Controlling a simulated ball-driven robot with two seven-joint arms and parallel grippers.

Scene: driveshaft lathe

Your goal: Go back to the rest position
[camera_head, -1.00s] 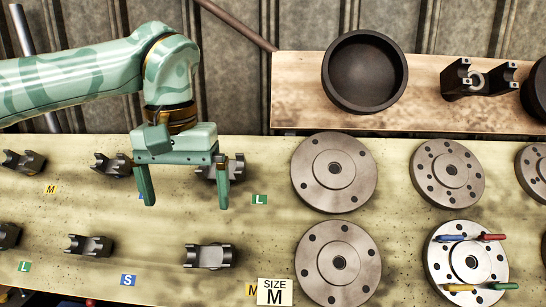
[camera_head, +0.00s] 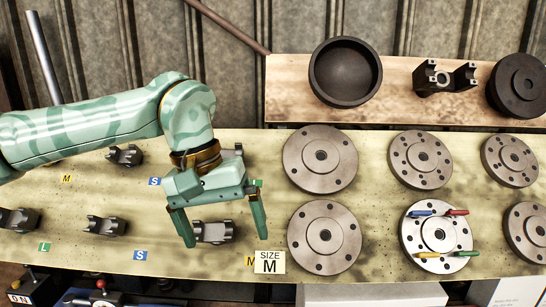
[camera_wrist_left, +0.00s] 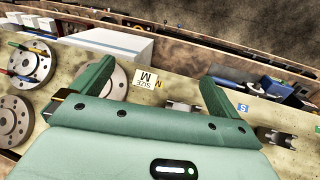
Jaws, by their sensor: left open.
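My left gripper (camera_head: 221,227) is green and open, with nothing between its two fingers. It hangs in front of the wooden board, and its fingers straddle the view of a dark metal yoke (camera_head: 213,232). I cannot tell how far the fingertips are from the yoke. In the left wrist view, the open fingers (camera_wrist_left: 155,85) show with the "SIZE M" sign (camera_wrist_left: 145,78) beyond them. My right gripper is in neither view.
Several round flanges (camera_head: 320,159) lie right of the gripper; one holds coloured pegs (camera_head: 422,213). More yokes (camera_head: 125,155) lie at left. A shelf (camera_head: 283,102) behind bears a black bowl (camera_head: 346,72). A red-knobbed control (camera_head: 101,284) is at lower left.

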